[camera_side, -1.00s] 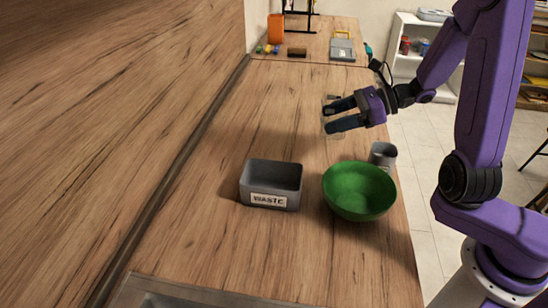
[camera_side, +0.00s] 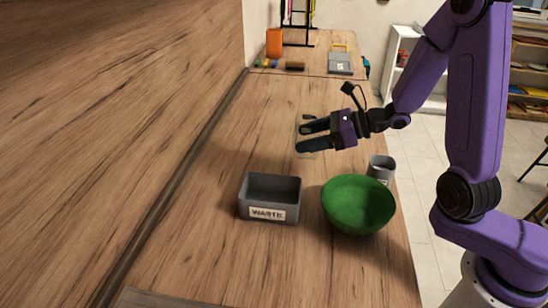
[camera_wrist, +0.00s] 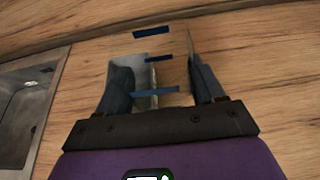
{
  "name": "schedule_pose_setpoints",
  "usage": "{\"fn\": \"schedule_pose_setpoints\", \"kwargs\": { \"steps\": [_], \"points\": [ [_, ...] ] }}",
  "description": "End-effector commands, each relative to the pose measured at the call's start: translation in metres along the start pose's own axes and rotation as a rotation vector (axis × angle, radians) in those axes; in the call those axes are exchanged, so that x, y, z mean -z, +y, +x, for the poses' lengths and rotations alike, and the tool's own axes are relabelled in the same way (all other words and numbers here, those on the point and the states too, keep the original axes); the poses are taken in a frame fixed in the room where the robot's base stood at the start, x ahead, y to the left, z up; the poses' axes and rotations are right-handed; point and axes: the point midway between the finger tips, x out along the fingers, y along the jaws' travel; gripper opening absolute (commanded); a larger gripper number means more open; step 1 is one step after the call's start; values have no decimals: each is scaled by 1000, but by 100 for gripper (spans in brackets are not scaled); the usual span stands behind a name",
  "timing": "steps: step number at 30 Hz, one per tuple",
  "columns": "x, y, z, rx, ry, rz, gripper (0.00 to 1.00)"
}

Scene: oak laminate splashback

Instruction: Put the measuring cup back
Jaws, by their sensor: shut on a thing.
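The measuring cup (camera_wrist: 153,32) looks clear, with dark blue bands on it, in the wrist view. In the side view only a faint see-through outline of it shows at my fingertips. My gripper (camera_side: 304,137) is shut on the cup, with one finger on each side of it in the wrist view (camera_wrist: 157,72). It is over the middle of the counter, beyond the green bowl and the bin. I cannot tell how far the cup is above the wood.
A grey bin labelled WASTE (camera_side: 284,205) stands left of a green bowl (camera_side: 358,205). A grey cup (camera_side: 381,166) stands behind the bowl near the counter's right edge. A sink (camera_wrist: 25,110) shows at left in the wrist view. The wooden splashback (camera_side: 120,110) borders the left.

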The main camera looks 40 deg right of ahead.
Motion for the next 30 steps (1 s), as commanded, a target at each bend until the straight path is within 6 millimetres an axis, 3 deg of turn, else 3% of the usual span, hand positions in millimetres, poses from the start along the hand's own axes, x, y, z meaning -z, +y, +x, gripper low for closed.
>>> {"fn": "schedule_pose_setpoints", "kwargs": {
  "steps": [9, 15, 21, 30],
  "points": [
    [6, -33, 60, -4, 0, -1, 34],
    [24, -45, 87, -3, 1, 1, 34],
    [37, -54, 108, -3, 0, 0, 34],
    [50, -60, 123, -3, 1, 2, 34]
  ]
}}
